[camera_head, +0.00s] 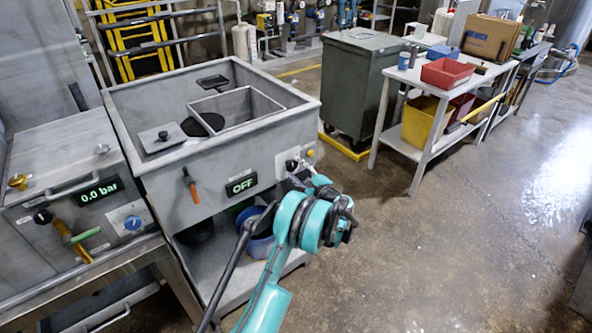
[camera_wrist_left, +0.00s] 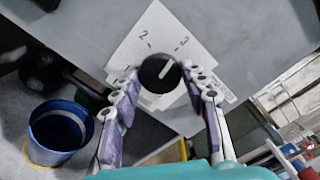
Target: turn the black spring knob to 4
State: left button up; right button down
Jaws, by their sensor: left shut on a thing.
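The black spring knob (camera_wrist_left: 159,73) sits on a white dial plate (camera_wrist_left: 150,38) on the front of the grey machine (camera_head: 215,205). Its white pointer line aims up and right, between the marks 2 and 3 and closer to 3. The 4 cannot be made out; the fingers cover part of the plate's lower edge. My left gripper (camera_wrist_left: 161,80) has a finger on each side of the knob and is shut on it. In the head view, my left gripper (camera_head: 298,176) is at the right end of the machine's front panel. My right gripper is not in view.
The display (camera_head: 241,185) beside the knob reads OFF. An orange-handled lever (camera_head: 190,186) hangs farther left. A blue bucket (camera_wrist_left: 62,132) stands below the panel. The floor at right is clear.

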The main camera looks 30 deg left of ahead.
pick_arm(q)
jog(key=m, duration=1.1)
jog(key=shift+m, duration=2.1)
jog(key=o, duration=1.1)
jog(key=shift+o, duration=0.2)
